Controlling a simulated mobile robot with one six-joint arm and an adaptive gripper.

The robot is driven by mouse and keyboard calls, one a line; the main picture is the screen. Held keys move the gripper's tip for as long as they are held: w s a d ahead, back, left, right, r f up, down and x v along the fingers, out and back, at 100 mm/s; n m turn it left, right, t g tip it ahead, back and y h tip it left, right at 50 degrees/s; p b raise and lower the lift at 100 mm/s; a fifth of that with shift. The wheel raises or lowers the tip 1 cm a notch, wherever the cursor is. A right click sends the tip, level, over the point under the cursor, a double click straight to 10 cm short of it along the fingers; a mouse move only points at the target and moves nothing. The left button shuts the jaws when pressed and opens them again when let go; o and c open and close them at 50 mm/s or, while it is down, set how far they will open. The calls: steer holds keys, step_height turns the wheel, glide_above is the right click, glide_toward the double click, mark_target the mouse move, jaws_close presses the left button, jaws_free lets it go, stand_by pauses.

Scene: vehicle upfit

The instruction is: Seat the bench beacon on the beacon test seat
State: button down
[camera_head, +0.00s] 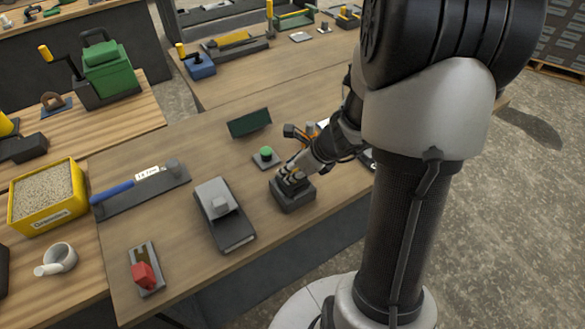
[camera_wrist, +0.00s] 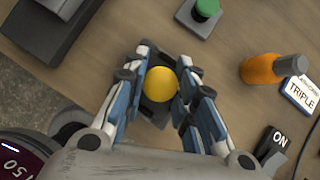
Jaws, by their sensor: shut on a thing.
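The yellow round-topped beacon (camera_wrist: 161,84) is between the fingers of my gripper (camera_wrist: 162,88) in the wrist view. The gripper is shut on it. A dark block (camera_wrist: 154,112) shows directly below the beacon. In the head view my gripper (camera_head: 292,174) points down over this dark block (camera_head: 293,197), near the bench's front edge. The block looks like the beacon test seat, but no label on it can be read. The fingers hide the beacon's lower part, so I cannot tell whether it touches the block or is fully down in it.
A green button (camera_head: 266,153) on a plate stands behind the block. A flat grey device (camera_head: 223,212) lies to its left. An orange cylinder (camera_wrist: 262,69), a TRIPLE label (camera_wrist: 299,92) and an ON switch (camera_wrist: 271,143) are to the right in the wrist view. Bare wood surrounds the block.

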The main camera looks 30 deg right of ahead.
steer(key=shift+f, duration=0.25)
stand_by(0.7)
steer(key=c, duration=1.6)
jaws_free()
steer(key=shift+c, duration=0.2)
steer(key=shift+r, duration=0.15)
steer(key=shift+p+v, duration=1.05)
steer(key=shift+v, duration=0.55)
steer(key=shift+o, duration=0.6)
steer(key=o, duration=0.5)
steer(key=shift+c, duration=0.2)
